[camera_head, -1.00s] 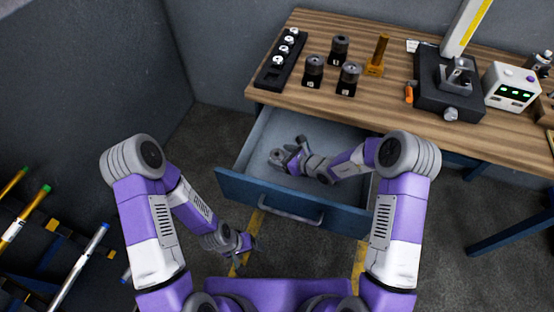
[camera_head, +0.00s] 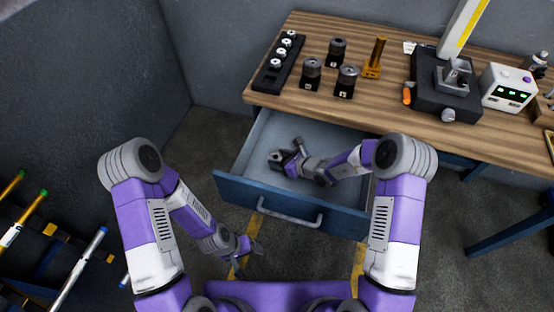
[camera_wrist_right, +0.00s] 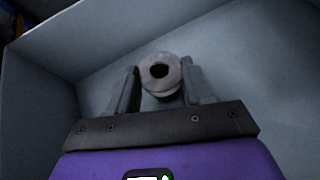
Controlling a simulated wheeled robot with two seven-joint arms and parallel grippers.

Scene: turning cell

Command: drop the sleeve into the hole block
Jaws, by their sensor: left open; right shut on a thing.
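The sleeve (camera_wrist_right: 160,73) is a grey ring-shaped part with a dark bore, seen end-on in the right wrist view. My right gripper (camera_wrist_right: 160,86) is shut on it, one finger on each side. In the head view my right gripper (camera_head: 285,157) is inside the open drawer (camera_head: 290,195). How far the sleeve is above the drawer floor is unclear. My left gripper (camera_head: 256,254) is open and empty, low in front of the drawer. I cannot tell for sure which thing is the hole block.
A wooden bench (camera_head: 400,115) stands above the drawer. On it are a black rack (camera_head: 277,65) with several light round parts, black blocks with grey cylinders (camera_head: 312,68), an orange stand (camera_head: 375,62), a black fixture (camera_head: 445,88) and a white display box (camera_head: 508,86). Bars stand at lower left.

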